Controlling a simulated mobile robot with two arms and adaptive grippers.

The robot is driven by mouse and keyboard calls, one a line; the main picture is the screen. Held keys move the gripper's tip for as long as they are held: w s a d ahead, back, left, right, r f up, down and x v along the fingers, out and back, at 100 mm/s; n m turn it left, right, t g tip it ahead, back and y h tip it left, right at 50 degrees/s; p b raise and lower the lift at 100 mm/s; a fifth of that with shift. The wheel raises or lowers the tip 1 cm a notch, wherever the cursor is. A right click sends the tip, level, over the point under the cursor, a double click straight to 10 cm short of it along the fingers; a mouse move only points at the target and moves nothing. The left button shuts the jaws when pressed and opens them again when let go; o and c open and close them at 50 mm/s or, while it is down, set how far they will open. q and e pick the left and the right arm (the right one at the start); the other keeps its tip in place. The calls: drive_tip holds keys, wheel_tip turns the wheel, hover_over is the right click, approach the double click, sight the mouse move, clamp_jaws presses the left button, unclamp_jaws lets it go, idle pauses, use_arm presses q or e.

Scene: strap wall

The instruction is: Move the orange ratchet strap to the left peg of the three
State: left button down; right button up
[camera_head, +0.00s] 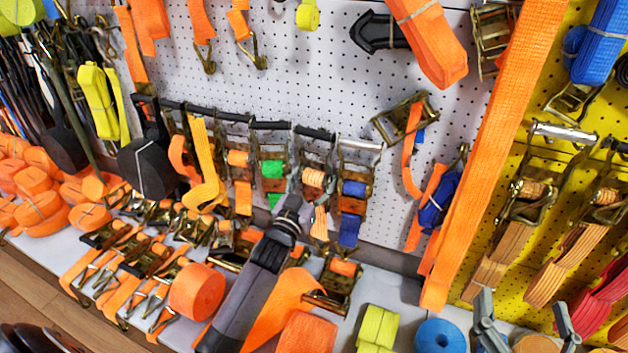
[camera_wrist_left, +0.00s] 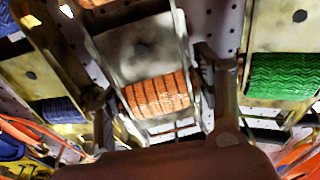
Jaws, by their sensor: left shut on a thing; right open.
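The orange ratchet strap (camera_head: 314,178), a metal ratchet with pale orange webbing, hangs upright in the row on the wall. My left gripper (camera_head: 309,193) is shut on it from the front. In the left wrist view its orange webbing roll (camera_wrist_left: 157,93) sits between my two fingers. A ratchet strap with green webbing (camera_head: 271,169) hangs to its left in the head view, and one with blue webbing (camera_head: 353,188) to its right. Dark pegs show above the row; which ones are the three is unclear. My right gripper (camera_head: 527,325) is open and empty at the lower right.
More ratchet straps hang further left, one with orange webbing (camera_head: 238,158). A long orange strap (camera_head: 497,150) hangs to the right. The shelf below holds orange rolls (camera_head: 197,291), a blue roll (camera_head: 440,336) and several ratchets. Bare pegboard (camera_head: 300,75) shows above.

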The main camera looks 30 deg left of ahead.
use_arm(q)
drive_tip(key=shift+r, duration=0.25)
drive_tip(key=c, duration=0.7)
unclamp_jaws()
drive_tip(key=o, duration=0.3)
drive_tip(key=shift+f, duration=0.1)
drive_tip(key=shift+o, duration=0.2)
